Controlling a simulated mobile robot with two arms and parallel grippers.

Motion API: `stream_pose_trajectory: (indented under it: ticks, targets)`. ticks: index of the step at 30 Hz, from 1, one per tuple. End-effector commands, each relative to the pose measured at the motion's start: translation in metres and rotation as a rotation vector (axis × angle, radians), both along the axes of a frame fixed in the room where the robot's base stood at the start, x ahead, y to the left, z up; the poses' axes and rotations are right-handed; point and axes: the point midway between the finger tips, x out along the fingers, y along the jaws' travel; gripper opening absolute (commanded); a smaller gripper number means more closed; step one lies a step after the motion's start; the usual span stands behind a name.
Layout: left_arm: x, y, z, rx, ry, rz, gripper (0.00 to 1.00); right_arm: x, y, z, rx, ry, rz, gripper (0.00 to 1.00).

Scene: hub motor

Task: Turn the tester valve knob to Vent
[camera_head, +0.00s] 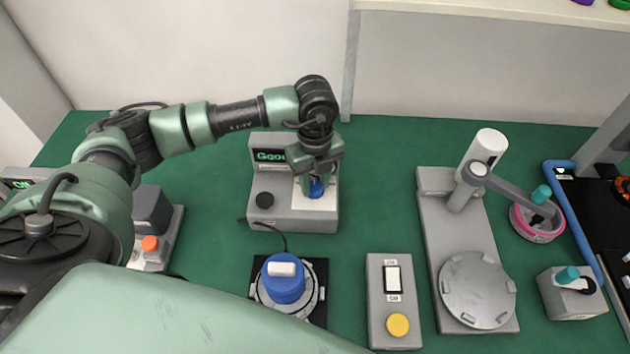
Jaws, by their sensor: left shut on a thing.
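The tester (287,222) is a grey box with a lit green display (270,155) at the middle of the bench. A blue knob (317,189) sits on a white panel at its right side. My left gripper (316,178) points down over the panel and is shut on the blue knob. The gripper hides much of the knob and any marks near it, so I cannot read its setting. My right gripper is not in view.
A blue-capped round fixture (284,285) on a black base stands in front of the tester, near a cable. A switch box (377,310) with a yellow button and a grey press stand (433,255) are to the right. Green bench is clear between them.

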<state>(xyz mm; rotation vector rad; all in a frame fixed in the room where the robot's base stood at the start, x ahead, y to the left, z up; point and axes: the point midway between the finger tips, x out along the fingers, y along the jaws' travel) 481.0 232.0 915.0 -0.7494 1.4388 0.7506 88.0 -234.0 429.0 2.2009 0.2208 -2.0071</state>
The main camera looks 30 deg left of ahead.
Motion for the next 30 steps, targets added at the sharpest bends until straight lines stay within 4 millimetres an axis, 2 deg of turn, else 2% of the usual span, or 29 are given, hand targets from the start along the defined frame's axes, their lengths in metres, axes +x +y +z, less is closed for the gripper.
stream_pose_trajectory:
  ticks: [7,8,9,10,30]
  targets:
    - [0.0024,0.0015,0.0024,0.003,-0.007,0.002,0.00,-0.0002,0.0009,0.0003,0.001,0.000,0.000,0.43]
    - [0.0025,0.0016,0.0024,0.003,-0.007,0.002,0.39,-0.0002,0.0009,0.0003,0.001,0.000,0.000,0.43]
    - [0.0024,0.0015,0.0024,0.003,-0.007,0.002,0.50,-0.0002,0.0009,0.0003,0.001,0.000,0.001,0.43]
    - [0.0023,0.0013,0.0023,0.002,-0.008,0.002,0.55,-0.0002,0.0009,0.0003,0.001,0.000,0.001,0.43]
    - [0.0019,0.0003,0.0011,0.000,-0.006,-0.001,0.55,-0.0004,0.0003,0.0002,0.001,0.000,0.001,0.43]
